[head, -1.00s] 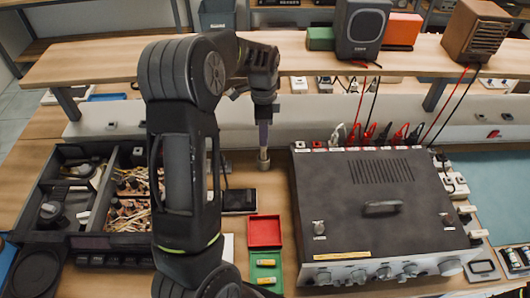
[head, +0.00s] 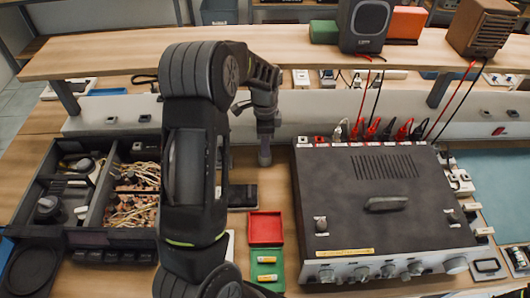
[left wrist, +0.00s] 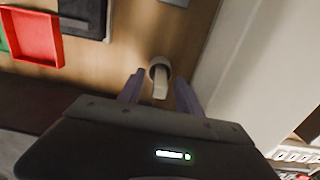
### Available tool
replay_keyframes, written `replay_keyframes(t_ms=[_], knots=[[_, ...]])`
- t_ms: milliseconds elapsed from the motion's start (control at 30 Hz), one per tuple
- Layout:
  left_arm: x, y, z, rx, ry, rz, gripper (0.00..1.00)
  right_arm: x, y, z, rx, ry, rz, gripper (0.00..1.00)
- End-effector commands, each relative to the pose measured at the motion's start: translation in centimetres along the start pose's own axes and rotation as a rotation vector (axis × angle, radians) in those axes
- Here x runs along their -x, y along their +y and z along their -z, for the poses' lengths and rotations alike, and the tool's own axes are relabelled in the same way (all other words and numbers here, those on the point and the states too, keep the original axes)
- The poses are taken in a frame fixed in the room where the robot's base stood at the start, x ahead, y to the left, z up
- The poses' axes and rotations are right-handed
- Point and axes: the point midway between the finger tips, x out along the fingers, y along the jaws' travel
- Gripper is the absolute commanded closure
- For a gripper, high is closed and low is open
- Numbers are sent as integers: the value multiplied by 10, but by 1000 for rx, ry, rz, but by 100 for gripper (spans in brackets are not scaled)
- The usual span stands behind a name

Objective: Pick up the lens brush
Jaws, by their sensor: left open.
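A small upright piece, likely the lens brush (left wrist: 160,82), shows in the left wrist view with a pale narrow top and a grey round end. It stands on the wooden bench. My left gripper (left wrist: 159,92) is open, its two purple fingers on either side of the piece with gaps showing. In the head view my left gripper (head: 265,145) points down between the amplifier and the parts tray, and hides most of the piece. My right gripper is not in view.
A large grey amplifier (head: 385,205) stands close on the right. A red tray (head: 265,229), a green tray (head: 266,284) and a dark flat object (head: 242,196) lie nearer. A compartment tray (head: 90,238) is left. A raised shelf (head: 120,64) runs behind.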

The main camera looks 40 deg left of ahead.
Motion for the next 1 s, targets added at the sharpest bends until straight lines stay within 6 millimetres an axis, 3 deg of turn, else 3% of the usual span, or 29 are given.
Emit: replay_keyframes(t_ms=[567, 1000], knots=[[0, 0, 0, 0, 1, 1, 58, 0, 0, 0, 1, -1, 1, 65], [0, 0, 0, 0, 0, 1, 93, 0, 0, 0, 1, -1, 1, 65]])
